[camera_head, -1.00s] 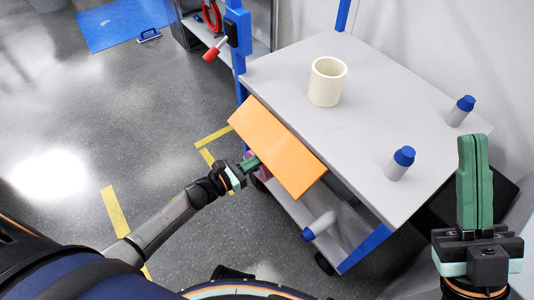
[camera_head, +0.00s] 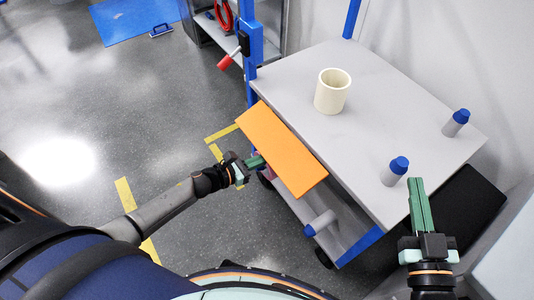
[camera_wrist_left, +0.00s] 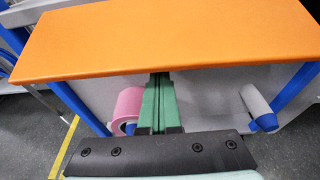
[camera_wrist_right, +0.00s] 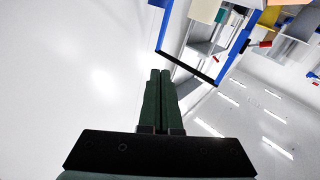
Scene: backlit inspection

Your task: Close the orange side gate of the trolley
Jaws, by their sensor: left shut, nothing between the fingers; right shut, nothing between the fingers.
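The orange side gate (camera_head: 282,150) is a flat panel along the left side of the grey trolley (camera_head: 385,115). It juts outward, sloping, below the top shelf's level. My left gripper (camera_head: 257,162) is shut and empty at the gate's outer long edge. In the left wrist view the orange gate (camera_wrist_left: 170,38) spans the top, and the shut green fingers (camera_wrist_left: 158,92) reach its near edge from below. The tips seem partly hidden there; I cannot tell whether they touch. My right gripper (camera_head: 419,205) is shut and empty by the trolley's near right corner.
A cream cup (camera_head: 332,93) and two blue-capped grey bottles (camera_head: 394,172) (camera_head: 456,122) stand on the top shelf. Another bottle (camera_head: 320,223) lies on the lower shelf. A pink roll (camera_wrist_left: 128,107) is also below the gate.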

